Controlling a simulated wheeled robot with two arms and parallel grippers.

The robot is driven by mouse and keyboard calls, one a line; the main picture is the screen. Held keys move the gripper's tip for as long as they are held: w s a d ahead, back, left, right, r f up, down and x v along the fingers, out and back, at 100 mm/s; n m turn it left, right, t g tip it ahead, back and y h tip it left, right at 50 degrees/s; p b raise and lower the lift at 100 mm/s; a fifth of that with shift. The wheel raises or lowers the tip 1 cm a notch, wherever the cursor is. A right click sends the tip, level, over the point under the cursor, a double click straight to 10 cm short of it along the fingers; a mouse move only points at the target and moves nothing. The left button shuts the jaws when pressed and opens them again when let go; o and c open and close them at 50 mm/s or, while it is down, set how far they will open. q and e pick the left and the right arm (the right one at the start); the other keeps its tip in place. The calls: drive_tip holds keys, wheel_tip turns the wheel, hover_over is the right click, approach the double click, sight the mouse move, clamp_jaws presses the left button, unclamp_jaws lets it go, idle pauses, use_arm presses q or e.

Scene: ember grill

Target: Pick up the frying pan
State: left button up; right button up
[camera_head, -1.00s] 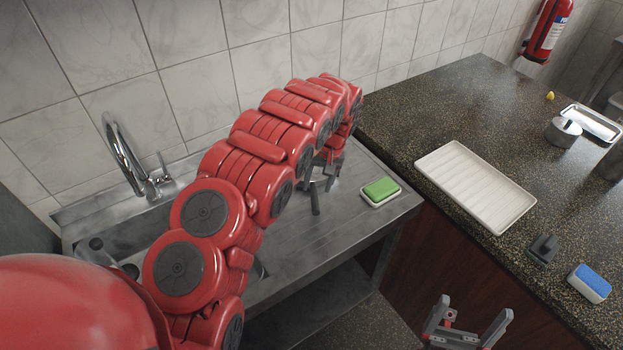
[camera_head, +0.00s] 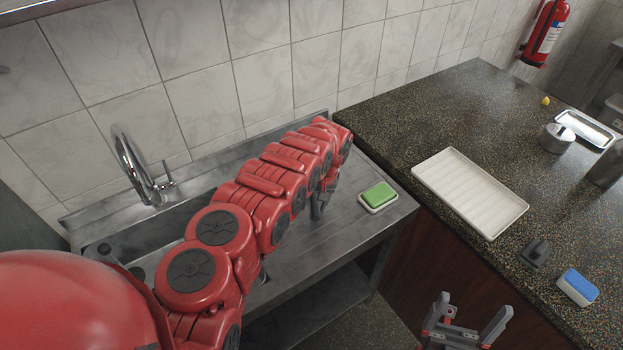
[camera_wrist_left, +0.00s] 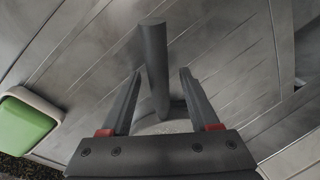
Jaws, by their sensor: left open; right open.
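The frying pan's dark handle (camera_wrist_left: 154,55) stands out between the two fingers of my left gripper (camera_wrist_left: 161,74) in the left wrist view. A pale rounded part lies behind the gripper's palm, and the rest of the pan is hidden. In the head view, my left gripper (camera_head: 325,195) is low over the steel counter, mostly covered by my arm. Part of the dark handle (camera_head: 317,210) shows beside it. The left fingers are open, one on each side of the handle, apart from it. My right gripper (camera_head: 475,308) is open and empty at the lower right.
A green sponge on a white holder (camera_head: 366,207) lies right of the left gripper. The sink and tap (camera_head: 135,168) are at left. The dark counter (camera_head: 400,125) holds a white tray (camera_head: 470,190), a blue sponge (camera_head: 578,286) and a metal pot (camera_head: 555,140).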

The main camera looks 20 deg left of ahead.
use_arm(q)
clamp_jaws()
drive_tip(key=shift+w+r, duration=0.1)
idle(0.4)
